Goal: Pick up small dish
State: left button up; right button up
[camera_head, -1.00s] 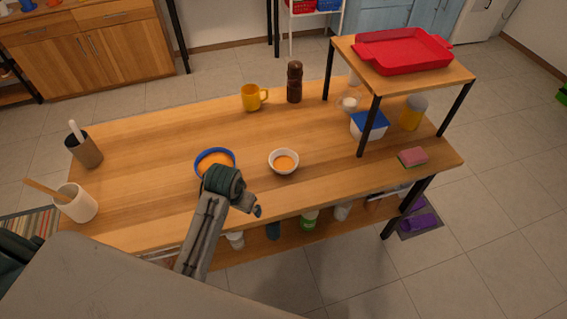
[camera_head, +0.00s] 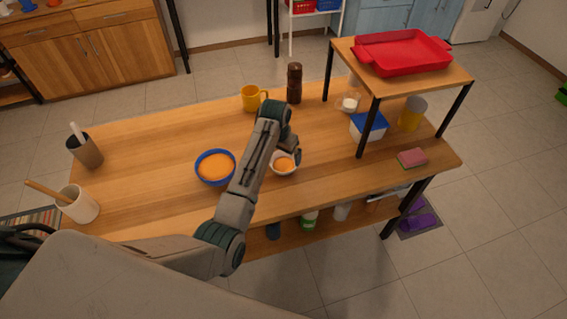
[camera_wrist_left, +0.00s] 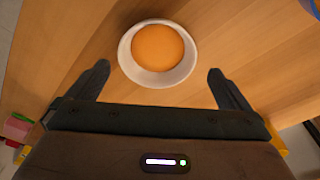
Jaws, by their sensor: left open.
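The small dish (camera_head: 284,168) is white, with orange contents, and stands on the wooden table near its front middle. My left arm hides part of its left side in the head view. In the left wrist view the dish (camera_wrist_left: 158,54) shows whole, beyond and between the fingertips. My left gripper (camera_wrist_left: 160,78) is open and empty, with one finger on each side of the line to the dish. In the head view the left gripper (camera_head: 293,150) is over the dish's far side. My right gripper is not in view.
A blue bowl (camera_head: 215,167) with orange contents stands left of the dish. A yellow mug (camera_head: 252,98) and a brown pepper mill (camera_head: 294,83) stand behind. A raised shelf (camera_head: 457,77) with a red tray (camera_head: 402,53) is at the right. Bare table lies right of the dish.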

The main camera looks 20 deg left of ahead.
aim_at(284, 165)
pick_arm(q)
jog(key=f, duration=0.1)
jog(key=f+p, duration=0.1)
jog(key=f, duration=0.1)
jog(key=f+p, duration=0.1)
jog(key=f, duration=0.1)
jog(key=shift+w+d, duration=0.25)
jog(key=shift+w, duration=0.05)
jog(key=shift+f, duration=0.45)
jog(key=c, duration=0.7)
jog(key=shift+w, duration=0.1)
jog(key=shift+c, duration=0.6)
jog(key=shift+r, duration=0.15)
